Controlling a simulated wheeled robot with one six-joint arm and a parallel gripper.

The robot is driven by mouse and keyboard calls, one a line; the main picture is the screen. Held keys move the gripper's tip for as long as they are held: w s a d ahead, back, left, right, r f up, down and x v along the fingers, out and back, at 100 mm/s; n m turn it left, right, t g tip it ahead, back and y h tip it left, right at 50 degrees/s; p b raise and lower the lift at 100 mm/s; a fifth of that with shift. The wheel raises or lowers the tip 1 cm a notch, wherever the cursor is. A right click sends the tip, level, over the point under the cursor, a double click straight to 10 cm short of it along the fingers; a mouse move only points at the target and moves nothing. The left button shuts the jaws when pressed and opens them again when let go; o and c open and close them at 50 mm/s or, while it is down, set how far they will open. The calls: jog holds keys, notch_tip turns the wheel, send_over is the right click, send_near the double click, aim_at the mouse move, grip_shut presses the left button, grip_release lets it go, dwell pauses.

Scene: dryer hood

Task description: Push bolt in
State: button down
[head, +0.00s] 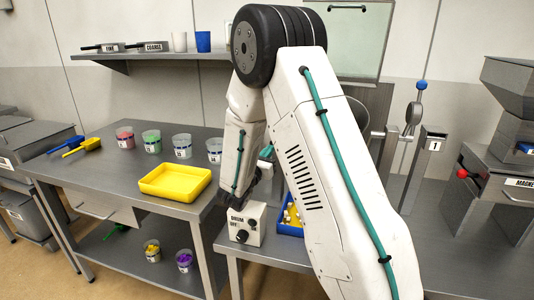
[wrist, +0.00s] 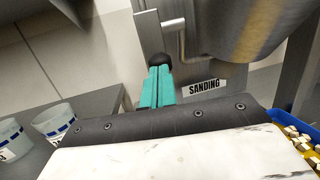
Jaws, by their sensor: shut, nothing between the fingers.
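My gripper (wrist: 157,84) shows in the wrist view as two teal fingers pressed together, with nothing held between them. A dark rounded piece (wrist: 159,60) sits right at the fingertips; I cannot tell whether it is the bolt's knob or whether they touch. Just beyond it a bent metal rod (wrist: 174,26) stands out from a grey metal plate (wrist: 147,22); it may be part of the bolt. A SANDING label (wrist: 203,87) is right of the fingers. In the head view my gripper (head: 266,152) is mostly hidden behind my arm, and the bolt cannot be made out.
A large metal drum (wrist: 262,25) hangs close at the upper right of the wrist view. A blue tray (head: 289,229) with small pieces and a DRUM control box (head: 241,223) are below. Cups (head: 181,146) and a yellow tray (head: 175,181) stand on the left table.

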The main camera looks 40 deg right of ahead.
jog(key=v, duration=1.4)
jog(key=shift+f, duration=0.1)
